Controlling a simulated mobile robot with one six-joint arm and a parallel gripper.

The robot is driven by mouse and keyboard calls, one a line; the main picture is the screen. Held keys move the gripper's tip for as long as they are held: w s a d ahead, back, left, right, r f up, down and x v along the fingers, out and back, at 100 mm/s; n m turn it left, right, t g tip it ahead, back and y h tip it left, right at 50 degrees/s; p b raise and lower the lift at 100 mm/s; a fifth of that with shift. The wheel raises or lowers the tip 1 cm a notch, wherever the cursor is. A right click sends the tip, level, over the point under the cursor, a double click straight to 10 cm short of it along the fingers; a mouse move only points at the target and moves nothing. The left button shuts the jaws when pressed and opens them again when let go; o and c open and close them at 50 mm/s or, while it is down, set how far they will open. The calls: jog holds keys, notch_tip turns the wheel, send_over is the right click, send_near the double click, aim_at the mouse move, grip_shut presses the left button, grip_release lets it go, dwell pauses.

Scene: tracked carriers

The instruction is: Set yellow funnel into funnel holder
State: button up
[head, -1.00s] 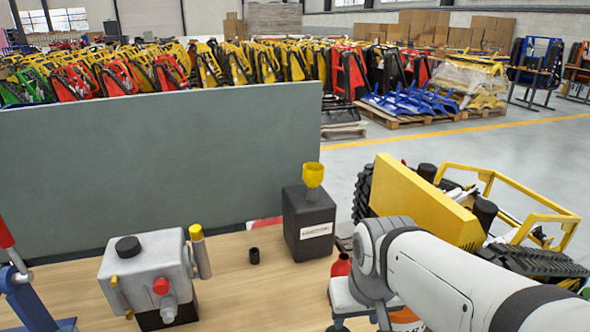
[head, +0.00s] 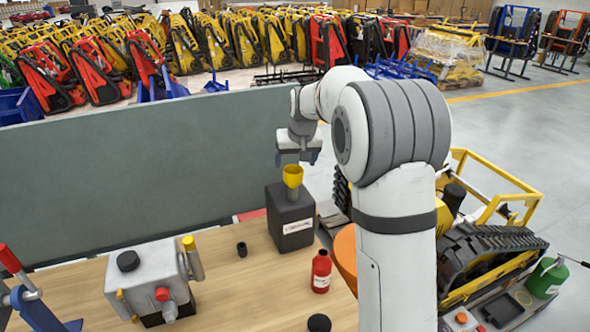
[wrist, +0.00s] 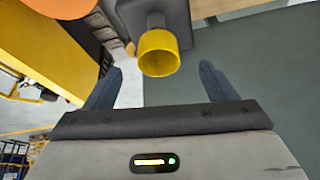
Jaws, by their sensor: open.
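The yellow funnel (head: 293,175) stands upright in the top of a dark grey canister (head: 290,222) at the back of the table. My gripper (head: 297,159) is just above and behind it in the head view, with its fingers pointing down. In the wrist view the funnel (wrist: 158,58) shows between the two spread fingertips, with no visible contact. My gripper is open and empty. A funnel holder cannot be identified for certain; a small black cup-like piece (head: 242,249) stands left of the canister.
A grey panel (head: 120,170) runs along the table's back edge. On the table are a grey pump-like unit (head: 150,280), a red bottle (head: 321,272) and a black round piece (head: 319,323). A yellow tracked carrier (head: 490,262) is at right.

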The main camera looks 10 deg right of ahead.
aim_at(294, 171)
jog(key=shift+w+f, duration=0.15)
jog(key=shift+w, duration=0.2)
jog(key=p+x, duration=0.2)
jog(key=x, duration=0.5)
jog(key=shift+w+d+f+p, duration=0.15)
jog(key=shift+d+f+p, duration=0.05)
jog(key=shift+p, duration=0.2)
jog(key=c, duration=1.1)
